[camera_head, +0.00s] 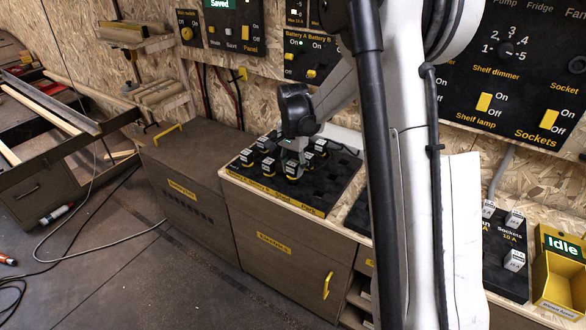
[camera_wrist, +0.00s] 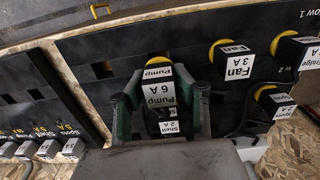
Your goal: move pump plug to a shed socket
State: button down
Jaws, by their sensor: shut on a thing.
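The pump plug (camera_wrist: 160,92), black with white labels reading "Pump 6 A" and a yellow ring at its far end, is between my gripper's fingers (camera_wrist: 160,122) in the wrist view. My gripper is shut on it. In the head view my gripper (camera_head: 291,152) is low over the black socket board (camera_head: 318,193) on the counter, among several labelled plugs. Whether the pump plug is still seated in a socket cannot be told. Dark empty sockets show on the board's right part.
A fan plug (camera_wrist: 237,64) stands right of the pump plug, with further plugs beyond it. A "Shelf 2 A" plug (camera_wrist: 169,128) is close below. A second board with plugs (camera_head: 507,245) and a yellow bin (camera_head: 560,280) stand at the right. The wall panel (camera_head: 520,75) rises behind.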

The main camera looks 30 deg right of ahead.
jog(key=shift+f, duration=0.2)
jog(key=shift+f+b, duration=0.3)
jog(key=shift+b, duration=0.1)
jog(key=shift+f+b, duration=0.9)
jog(key=shift+f, duration=0.1)
dwell(0.9)
jog(key=c, duration=0.8)
grip_release()
jog(key=shift+r, duration=0.1)
jog(key=shift+r+p, duration=2.5)
jog(key=shift+r, duration=1.9)
